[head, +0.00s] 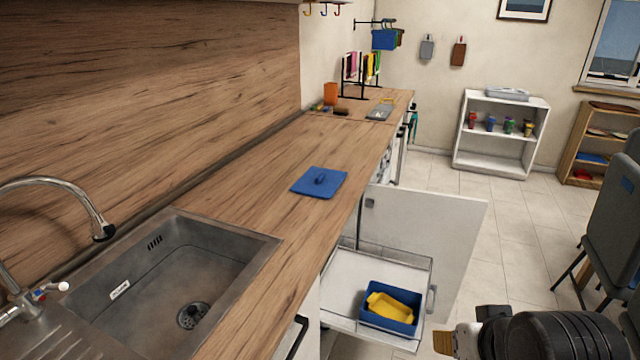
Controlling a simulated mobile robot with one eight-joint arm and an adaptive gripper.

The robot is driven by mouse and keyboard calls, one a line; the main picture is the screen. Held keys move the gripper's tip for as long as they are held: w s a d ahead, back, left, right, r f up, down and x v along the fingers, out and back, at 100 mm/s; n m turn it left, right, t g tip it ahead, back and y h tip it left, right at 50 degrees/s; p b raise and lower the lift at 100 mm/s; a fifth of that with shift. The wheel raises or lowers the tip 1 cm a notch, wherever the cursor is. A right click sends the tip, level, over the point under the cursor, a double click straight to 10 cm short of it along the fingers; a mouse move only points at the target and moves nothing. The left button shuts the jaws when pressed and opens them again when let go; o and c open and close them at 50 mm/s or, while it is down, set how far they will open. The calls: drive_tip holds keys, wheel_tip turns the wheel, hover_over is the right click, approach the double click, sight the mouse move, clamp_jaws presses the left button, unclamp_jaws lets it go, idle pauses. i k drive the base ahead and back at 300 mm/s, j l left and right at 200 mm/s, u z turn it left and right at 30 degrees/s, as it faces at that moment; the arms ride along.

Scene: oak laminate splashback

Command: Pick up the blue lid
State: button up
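The blue lid (313,187) lies flat on the wooden countertop (265,215), beyond the sink. It is a square with a small raised handle in its middle. Nothing lies on top of it. My arm shows at the lower right corner of the head view, low beside the open drawer and well apart from the lid. My gripper (445,342) is only partly in view at the arm's left end, and I cannot tell whether its fingers are open or shut.
A sink (175,270) with a tap (75,200) is at the left. Grey chairs (612,220) are at the right.

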sight(320, 183)
drive_tip(key=i+l+u, duration=0.1)
drive_tip(key=i+u, duration=0.35)
drive_tip(key=i, duration=0.2)
drive_tip(key=i+l+u, duration=0.4)
drive_tip(key=i, duration=0.2)
drive_tip(key=i+l+u, duration=0.45)
drive_tip(key=i, duration=0.1)
